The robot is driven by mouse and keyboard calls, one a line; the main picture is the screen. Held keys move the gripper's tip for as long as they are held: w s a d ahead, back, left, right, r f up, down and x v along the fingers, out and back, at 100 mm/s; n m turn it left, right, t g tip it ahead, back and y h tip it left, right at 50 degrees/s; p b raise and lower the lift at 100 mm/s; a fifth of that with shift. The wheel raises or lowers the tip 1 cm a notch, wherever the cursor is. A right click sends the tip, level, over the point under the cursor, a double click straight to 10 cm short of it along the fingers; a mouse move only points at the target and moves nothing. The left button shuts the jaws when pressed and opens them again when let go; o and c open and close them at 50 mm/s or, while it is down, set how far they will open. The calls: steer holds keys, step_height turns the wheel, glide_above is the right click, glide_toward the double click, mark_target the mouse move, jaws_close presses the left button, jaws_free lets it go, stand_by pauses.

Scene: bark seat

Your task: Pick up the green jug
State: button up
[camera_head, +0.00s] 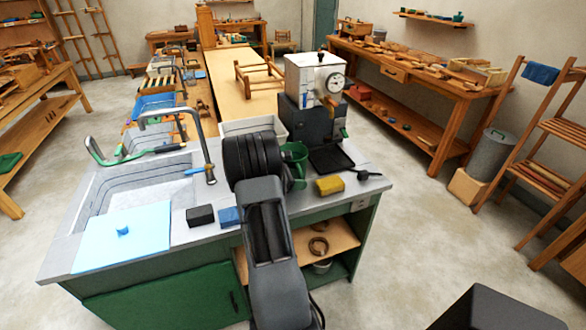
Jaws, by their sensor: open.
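The green jug (297,157) stands on the grey worktop, just left of the coffee machine. Its left part is hidden behind the black ribbed end of my arm. My gripper (262,158) is at the jug's left in the picture, in front of it or beside it. Its fingers are mostly hidden by my own wrist, so I cannot tell whether they touch the jug. My gripper is open.
A coffee machine (315,100) stands behind and right of the jug. A yellow sponge (330,186) lies in front of it. A sink (137,185) with a tall tap (205,150), dark and blue blocks, and a light blue board (125,237) fill the left.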

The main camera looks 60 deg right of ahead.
steer(key=shift+s+d+f, duration=0.15)
steer(key=shift+s+d, duration=0.1)
steer(key=shift+d, duration=0.1)
steer(key=shift+c, duration=0.3)
jaws_close()
